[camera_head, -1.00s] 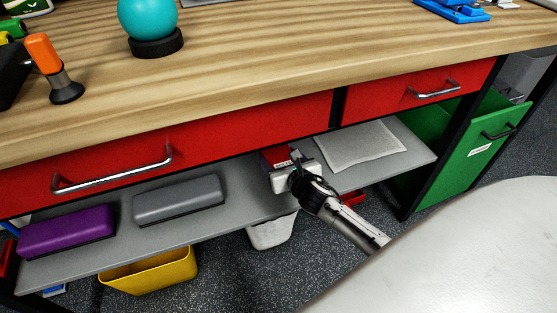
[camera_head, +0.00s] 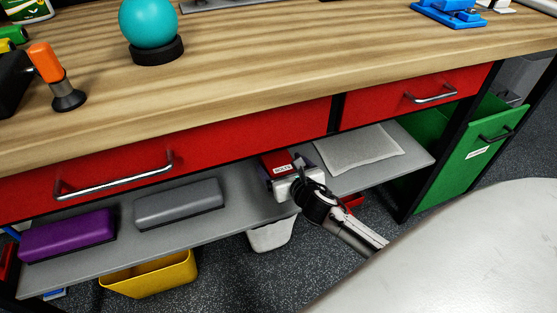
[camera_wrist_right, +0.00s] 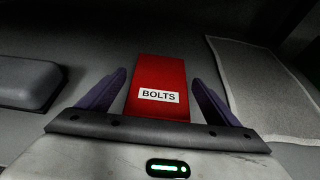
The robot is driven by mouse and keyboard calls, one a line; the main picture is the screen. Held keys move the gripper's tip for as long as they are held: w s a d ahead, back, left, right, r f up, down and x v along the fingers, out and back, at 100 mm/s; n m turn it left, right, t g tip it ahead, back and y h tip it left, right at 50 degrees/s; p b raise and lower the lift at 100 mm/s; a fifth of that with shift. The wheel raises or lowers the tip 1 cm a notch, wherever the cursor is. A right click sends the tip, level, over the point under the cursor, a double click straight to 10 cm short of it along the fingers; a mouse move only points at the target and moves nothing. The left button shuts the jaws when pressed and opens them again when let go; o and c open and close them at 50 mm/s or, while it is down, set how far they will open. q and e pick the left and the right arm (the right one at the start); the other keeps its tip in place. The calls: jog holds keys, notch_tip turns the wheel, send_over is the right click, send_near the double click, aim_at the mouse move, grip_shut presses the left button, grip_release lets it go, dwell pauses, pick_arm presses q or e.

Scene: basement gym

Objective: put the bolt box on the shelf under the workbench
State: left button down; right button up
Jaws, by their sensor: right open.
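The bolt box (camera_head: 276,162) is red with a white BOLTS label. It rests on the grey shelf (camera_head: 243,187) under the workbench, between the grey case and the folded cloth. In the right wrist view the box (camera_wrist_right: 158,78) sits between the two purple fingers, with a gap on each side. My right gripper (camera_wrist_right: 159,82) is open around the near part of the box; in the head view the gripper (camera_head: 283,171) reaches in at the shelf's front edge and hides the box's near end. My left gripper is not in view.
A grey case (camera_head: 178,203) and a purple case (camera_head: 66,236) lie on the shelf to the left. A grey folded cloth (camera_head: 358,148) lies to the right. Red drawers (camera_head: 240,138) hang close above. A yellow bin (camera_head: 150,275) and a white bin (camera_head: 272,236) stand below.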

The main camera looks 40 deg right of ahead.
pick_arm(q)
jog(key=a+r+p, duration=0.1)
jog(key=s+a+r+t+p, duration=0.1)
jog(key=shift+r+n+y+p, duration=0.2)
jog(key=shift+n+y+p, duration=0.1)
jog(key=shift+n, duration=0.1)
pick_arm(e)
jog(key=v, duration=0.9)
jog(key=shift+s, duration=0.35)
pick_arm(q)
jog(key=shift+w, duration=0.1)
pick_arm(e)
jog(key=shift+a+r, duration=0.1)
